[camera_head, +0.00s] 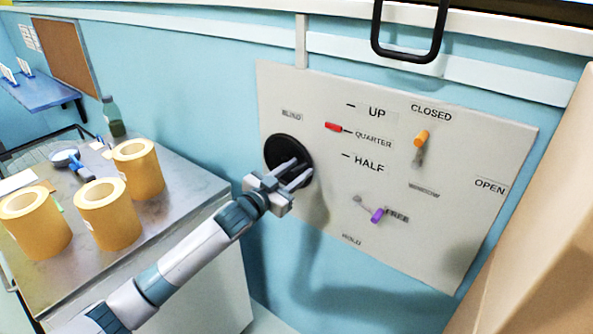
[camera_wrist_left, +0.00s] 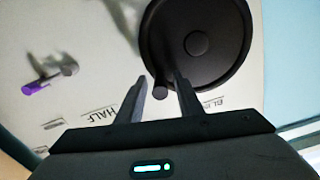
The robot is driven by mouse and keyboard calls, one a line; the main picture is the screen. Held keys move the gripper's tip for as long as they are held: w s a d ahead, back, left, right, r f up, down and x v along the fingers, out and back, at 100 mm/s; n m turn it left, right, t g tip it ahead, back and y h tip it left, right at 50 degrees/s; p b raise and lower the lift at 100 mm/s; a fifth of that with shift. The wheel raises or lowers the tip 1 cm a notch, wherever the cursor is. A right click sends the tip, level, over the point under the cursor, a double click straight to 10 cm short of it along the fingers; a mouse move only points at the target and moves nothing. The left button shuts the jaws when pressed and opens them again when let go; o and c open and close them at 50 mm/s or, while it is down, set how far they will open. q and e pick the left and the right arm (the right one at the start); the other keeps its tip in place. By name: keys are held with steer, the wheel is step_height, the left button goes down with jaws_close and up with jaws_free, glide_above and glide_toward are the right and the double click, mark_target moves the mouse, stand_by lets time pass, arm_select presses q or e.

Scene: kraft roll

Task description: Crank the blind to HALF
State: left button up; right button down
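The white panel (camera_head: 330,215) on the blue wall bears the blind's round black crank disc (camera_head: 282,147), under the label BLIND. The disc also shows in the wrist view (camera_wrist_left: 225,60), with its dark handle knob (camera_wrist_left: 160,91) at its rim. My left gripper (camera_head: 298,171) is at the disc and hides part of it. Its fingers (camera_wrist_left: 159,80) are open, one on each side of the knob, with visible gaps; I cannot tell how deep the knob sits between them. The red marker (camera_head: 333,127) points at QUARTER, between UP and HALF. My right gripper is not in view.
The panel also has an orange-handled lever (camera_head: 422,138) near CLOSED and a purple-handled lever (camera_head: 377,215) near FREE. A counter (camera_head: 185,185) at left holds several kraft rolls (camera_head: 108,213) and a bottle (camera_head: 113,116). A tan surface (camera_head: 540,220) closes off the right.

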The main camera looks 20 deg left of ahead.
arm_select(q)
jaws_close()
steer(key=shift+f, duration=0.15)
